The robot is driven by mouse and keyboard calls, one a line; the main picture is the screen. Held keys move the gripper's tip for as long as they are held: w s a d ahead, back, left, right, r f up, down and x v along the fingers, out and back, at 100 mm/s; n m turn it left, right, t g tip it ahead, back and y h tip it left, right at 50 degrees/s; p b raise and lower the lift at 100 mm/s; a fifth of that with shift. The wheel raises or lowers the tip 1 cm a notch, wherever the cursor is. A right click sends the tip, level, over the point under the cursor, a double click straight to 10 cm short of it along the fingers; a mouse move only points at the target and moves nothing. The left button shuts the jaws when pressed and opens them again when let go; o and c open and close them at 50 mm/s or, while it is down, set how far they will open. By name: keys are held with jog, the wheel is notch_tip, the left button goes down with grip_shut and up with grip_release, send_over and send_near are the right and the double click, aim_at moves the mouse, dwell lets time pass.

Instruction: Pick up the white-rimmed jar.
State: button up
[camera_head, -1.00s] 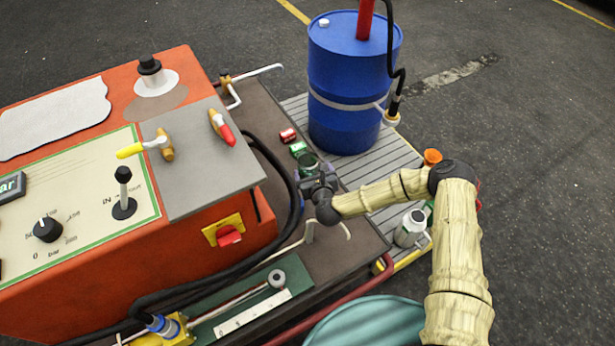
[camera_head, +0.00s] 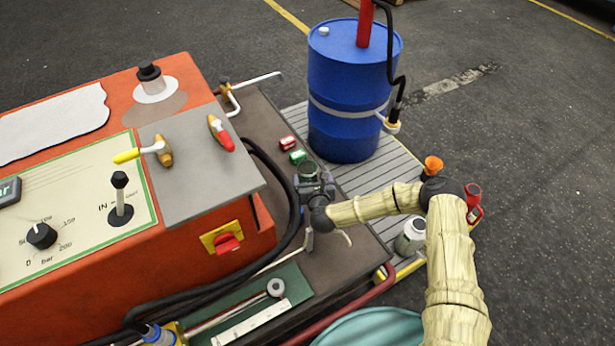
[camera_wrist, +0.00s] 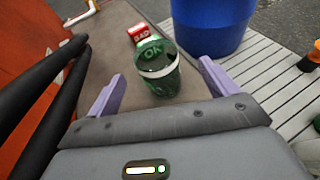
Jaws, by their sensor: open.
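The jar (camera_wrist: 161,86) is see-through green glass with a white band at its rim. It stands on the brown bench top, between and slightly ahead of my fingers in the wrist view. In the head view the jar (camera_head: 308,168) shows dark green at the far end of my gripper (camera_head: 314,184). My gripper (camera_wrist: 157,84) is open, with one purple finger to each side of the jar. I see no clear finger contact. Part of the jar's near side is hard to make out.
A red block marked BAD (camera_wrist: 139,33) and a green block (camera_head: 298,156) lie just beyond the jar. Black hoses (camera_wrist: 38,85) run close on the left beside the orange machine (camera_head: 190,268). A blue barrel (camera_head: 345,90) stands behind on a slatted pallet (camera_head: 357,181).

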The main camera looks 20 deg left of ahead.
aim_at(307, 162)
jog(key=shift+a+b+x, duration=0.15)
jog(key=shift+b+x, duration=0.2)
jog(key=shift+x, duration=0.95)
jog(key=shift+a+b+x, duration=0.15)
jog(key=shift+b+x, duration=0.2)
jog(key=shift+x, duration=1)
jog(key=shift+s+r, duration=0.1)
jog(key=shift+r, duration=0.05)
jog(key=c, duration=1.4)
jog(key=shift+r, duration=0.1)
notch_tip(307, 162, up, 10)
jog(key=shift+f+p, duration=0.1)
jog(key=shift+p, duration=1.05)
